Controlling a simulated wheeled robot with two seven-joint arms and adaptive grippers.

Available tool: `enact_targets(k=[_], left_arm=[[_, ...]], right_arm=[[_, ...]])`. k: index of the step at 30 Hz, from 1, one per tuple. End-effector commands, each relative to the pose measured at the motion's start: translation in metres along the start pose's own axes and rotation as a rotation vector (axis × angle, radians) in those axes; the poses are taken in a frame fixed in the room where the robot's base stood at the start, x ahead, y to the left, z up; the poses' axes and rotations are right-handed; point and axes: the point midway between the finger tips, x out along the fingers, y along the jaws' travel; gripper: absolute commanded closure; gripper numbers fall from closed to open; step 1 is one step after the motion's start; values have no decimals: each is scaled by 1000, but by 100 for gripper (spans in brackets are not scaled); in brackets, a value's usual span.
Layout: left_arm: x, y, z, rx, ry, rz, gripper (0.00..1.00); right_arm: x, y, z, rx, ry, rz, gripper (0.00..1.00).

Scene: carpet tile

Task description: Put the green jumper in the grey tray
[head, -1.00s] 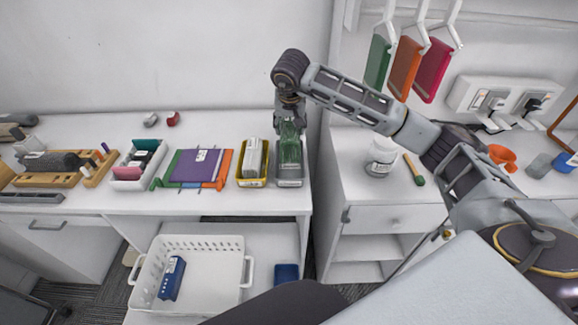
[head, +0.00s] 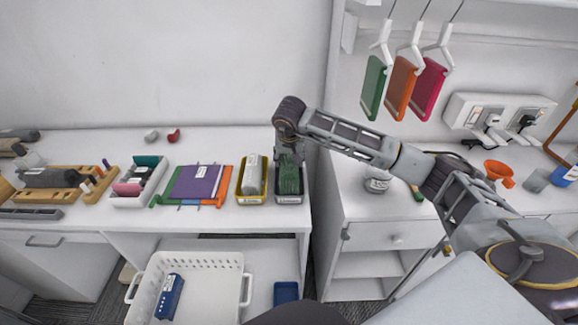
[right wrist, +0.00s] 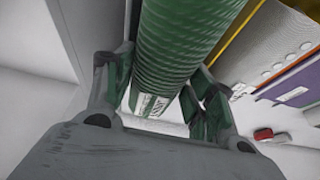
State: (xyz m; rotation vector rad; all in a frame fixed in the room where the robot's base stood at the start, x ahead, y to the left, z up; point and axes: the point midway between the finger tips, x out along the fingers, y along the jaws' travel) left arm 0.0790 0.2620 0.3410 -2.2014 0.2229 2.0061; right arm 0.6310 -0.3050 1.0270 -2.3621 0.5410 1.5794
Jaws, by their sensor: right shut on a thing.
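The green jumper (head: 290,178) is a ribbed green bundle at the grey tray (head: 289,199), which stands at the right end of the left white counter. In the head view its lower part appears within the tray's rim; I cannot tell whether it touches the bottom. My right gripper (head: 289,158) points down from above and is shut on the jumper's upper part. The right wrist view shows the ribbed green jumper (right wrist: 185,45) between the fingers of the right gripper (right wrist: 160,95), with a pale label near it. My left gripper is not in view.
A yellow tray (head: 240,194) with a grey item stands close on the left. Further left are a purple folder (head: 196,183) and a white tray (head: 127,202). A white basket (head: 206,289) sits below. A gap separates the right-hand cabinet (head: 385,238).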

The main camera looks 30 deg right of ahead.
Motion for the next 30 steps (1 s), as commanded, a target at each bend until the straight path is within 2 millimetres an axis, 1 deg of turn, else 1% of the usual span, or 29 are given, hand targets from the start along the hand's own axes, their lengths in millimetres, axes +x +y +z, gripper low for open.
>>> enact_targets(k=[5, 8, 15, 19, 30], left_arm=[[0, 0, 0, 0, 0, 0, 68], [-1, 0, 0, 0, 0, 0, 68], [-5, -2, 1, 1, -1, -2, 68], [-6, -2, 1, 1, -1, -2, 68], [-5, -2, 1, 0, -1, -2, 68]], right_arm=[[0, 0, 0, 0, 1, -1, 79], [3, 0, 2, 0, -1, 0, 79], [23, 0, 10, 0, -2, 0, 79], [32, 0, 13, 0, 1, -1, 79], [34, 0, 14, 0, 1, -1, 79]])
